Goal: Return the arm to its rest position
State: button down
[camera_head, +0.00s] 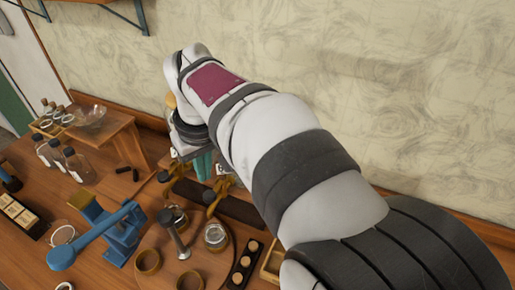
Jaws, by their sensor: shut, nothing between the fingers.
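My white and grey arm reaches from the lower right towards the upper left, across the wooden bench (110,225). Its wrist bends down above the back of the bench. My gripper (190,150) points down there, dark and small in the view, partly covered by my own arm. It is shut, with nothing seen held in it. Its fingertips are hard to make out against the teal thing (204,165) and the bench items behind and below.
A blue lever press (120,232) stands at front left. A small wooden stand (113,132) with a glass dish (90,116) is at the back left, bottles (78,165) before it. Brass rings and a round glass-topped piece (215,235) lie below the gripper. A patterned wall (330,60) rises behind.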

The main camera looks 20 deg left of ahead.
jog(key=shift+r, duration=0.55)
jog(key=shift+d, duration=0.1)
jog(key=s+d+f+m, duration=0.15)
jog(key=d+m, duration=0.35)
jog(key=d, duration=0.7)
jog(key=s+d+m, duration=0.2)
jog(key=d+m, duration=0.3)
jog(key=d, duration=0.6)
jog(key=s+d+f+m+g, duration=0.1)
jog(key=s+d+f+m, duration=0.4)
jog(key=s+d+m, duration=0.2)
jog(key=s+d, duration=0.2)
jog(key=s, duration=0.2)
jog(key=shift+s+f+m, duration=0.15)
jog(key=shift+f+m, duration=0.15)
jog(key=shift+f, duration=0.1)
